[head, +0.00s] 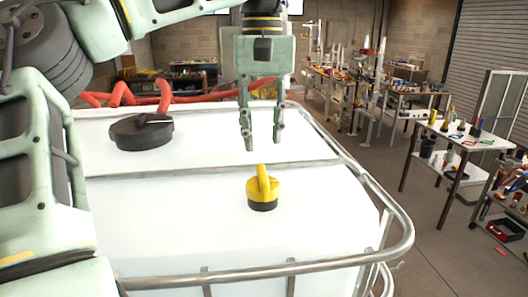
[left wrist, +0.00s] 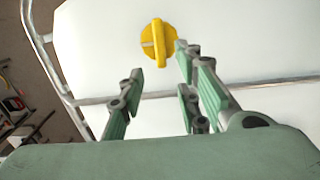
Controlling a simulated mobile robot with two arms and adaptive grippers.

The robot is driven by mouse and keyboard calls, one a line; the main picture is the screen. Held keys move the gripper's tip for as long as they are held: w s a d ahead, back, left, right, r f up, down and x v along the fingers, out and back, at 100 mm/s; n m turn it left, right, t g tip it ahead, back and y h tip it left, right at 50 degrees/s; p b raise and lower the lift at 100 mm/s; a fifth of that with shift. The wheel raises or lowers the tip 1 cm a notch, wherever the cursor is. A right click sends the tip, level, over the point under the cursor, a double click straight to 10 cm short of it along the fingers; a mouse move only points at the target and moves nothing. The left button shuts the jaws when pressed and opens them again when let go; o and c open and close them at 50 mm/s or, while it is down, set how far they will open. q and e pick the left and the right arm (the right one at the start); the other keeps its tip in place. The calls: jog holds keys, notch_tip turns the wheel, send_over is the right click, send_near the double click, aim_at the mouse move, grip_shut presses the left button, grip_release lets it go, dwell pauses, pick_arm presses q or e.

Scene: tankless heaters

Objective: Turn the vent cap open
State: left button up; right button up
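The yellow vent cap (head: 263,188) sits on a short black base on top of the white tank (head: 150,200). It has a raised yellow grip bar. In the left wrist view the vent cap (left wrist: 158,43) lies beyond the fingertips, with its bar running nearly up and down the picture. My left gripper (head: 263,143) is open and empty, fingers pointing down, above and apart from the cap. In the left wrist view the gripper (left wrist: 160,65) shows its fingers spread. My right gripper is not in view.
A metal tube frame (head: 270,268) rings the tank top, and a crossbar (head: 215,170) runs behind the cap. A large black lid (head: 140,133) sits at the back left. Red hoses (head: 120,95) lie behind. Tables with tools (head: 465,136) stand to the right.

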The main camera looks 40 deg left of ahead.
aim_at(263, 171)
pick_arm(q)
jog(key=shift+f, duration=0.15)
jog(key=f, duration=0.1)
jog(key=s+d+f+p, duration=0.1)
jog(key=s+d+f, duration=0.1)
jog(key=shift+f, duration=0.4)
jog(key=shift+w+a+f+p, duration=0.2)
jog(key=shift+a+f, duration=0.05)
jog(key=shift+f, duration=0.35)
jog(key=shift+w+a+f+p, duration=0.15)
jog(key=shift+a+f+p, duration=0.1)
jog(key=shift+f, duration=0.3)
jog(key=shift+w+f, duration=0.15)
jog(key=shift+f, duration=0.2)
jog(key=shift+d, duration=0.1)
jog(key=shift+s+r, duration=0.1)
jog(key=shift+s, duration=0.1)
jog(key=shift+c, duration=0.7)
jog(key=shift+w, duration=0.1)
jog(key=c, duration=0.6)
grip_shut()
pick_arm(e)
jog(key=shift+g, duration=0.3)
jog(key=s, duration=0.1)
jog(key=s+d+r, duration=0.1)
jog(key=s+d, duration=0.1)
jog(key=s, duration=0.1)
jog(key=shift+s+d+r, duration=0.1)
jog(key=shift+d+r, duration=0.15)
